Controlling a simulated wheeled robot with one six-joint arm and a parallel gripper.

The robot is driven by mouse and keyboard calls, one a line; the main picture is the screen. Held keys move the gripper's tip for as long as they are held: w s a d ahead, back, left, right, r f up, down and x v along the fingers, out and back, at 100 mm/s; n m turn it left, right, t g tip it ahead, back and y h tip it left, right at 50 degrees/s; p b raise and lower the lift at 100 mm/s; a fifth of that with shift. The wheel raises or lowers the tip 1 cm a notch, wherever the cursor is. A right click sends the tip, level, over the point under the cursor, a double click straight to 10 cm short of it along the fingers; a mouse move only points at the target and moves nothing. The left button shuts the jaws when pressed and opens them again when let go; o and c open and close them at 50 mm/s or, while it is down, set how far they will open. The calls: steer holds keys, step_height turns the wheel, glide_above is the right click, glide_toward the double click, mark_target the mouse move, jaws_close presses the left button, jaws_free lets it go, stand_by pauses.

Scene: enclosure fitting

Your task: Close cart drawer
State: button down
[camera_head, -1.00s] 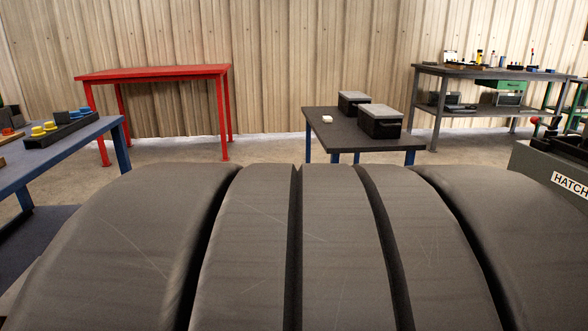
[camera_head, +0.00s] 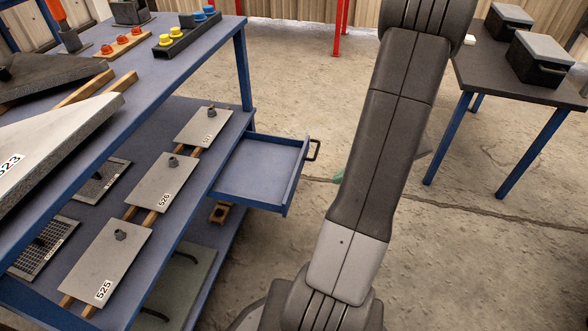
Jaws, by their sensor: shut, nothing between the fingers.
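The blue cart (camera_head: 245,75) stands on the left. Its drawer is pulled open (camera_head: 258,178) and sticks out to the right from below the top. The drawer's inside looks empty. A dark bar handle (camera_head: 314,150) is on its right-hand front. My arm rises through the middle of the picture, to the right of the drawer, and runs out of the top edge. My gripper is not in view.
Plates with number labels (camera_head: 160,184) lie on the cart's lower shelf. Yellow and blue knobs on a black block (camera_head: 187,35) stand on top. A dark table (camera_head: 490,70) with grey-lidded boxes (camera_head: 541,60) stands at right. Bare floor (camera_head: 400,240) lies between.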

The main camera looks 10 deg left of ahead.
steer(key=b, duration=0.5)
glide_toward(292, 187)
steer(key=a+f, duration=0.2)
steer(key=f, duration=0.1)
steer(key=a+f, duration=0.1)
steer(key=f, duration=0.1)
steer(key=shift+f, duration=0.1)
steer(key=shift+w+a, duration=0.1)
steer(key=shift+a, duration=0.35)
steer(key=shift+a, duration=0.25)
steer(key=a+p, duration=0.1)
steer(key=a, duration=0.6)
steer(key=a+p, duration=0.2)
steer(key=a, duration=0.5)
steer(key=a+p, duration=0.1)
steer(key=a, duration=0.7)
steer(key=shift+w+a+p, duration=0.1)
steer(key=shift+w+p, duration=0.25)
